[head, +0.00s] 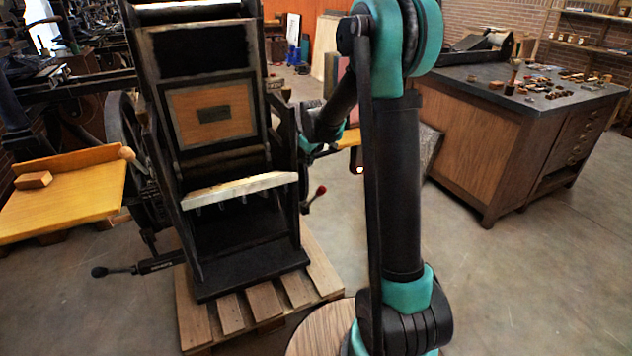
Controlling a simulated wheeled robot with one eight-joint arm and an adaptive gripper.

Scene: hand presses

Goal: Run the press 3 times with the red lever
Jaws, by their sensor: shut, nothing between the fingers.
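The press (215,120) is a tall dark machine with a wood-coloured panel, standing on a wooden pallet (232,312). The red lever (320,191) sticks out low on the press's right side; its red knob points up and to the right. My gripper (357,165) is small and partly hidden behind my own arm, to the right of the press. It is shut and empty, a little above and to the right of the red knob, apart from it in the picture.
A black-knobbed lever (112,270) sticks out at the press's lower left. A yellow side table (70,195) with a small wooden block (33,180) is at the left. A wooden cabinet (500,140) with small pieces on top stands at the right. Floor before the cabinet is clear.

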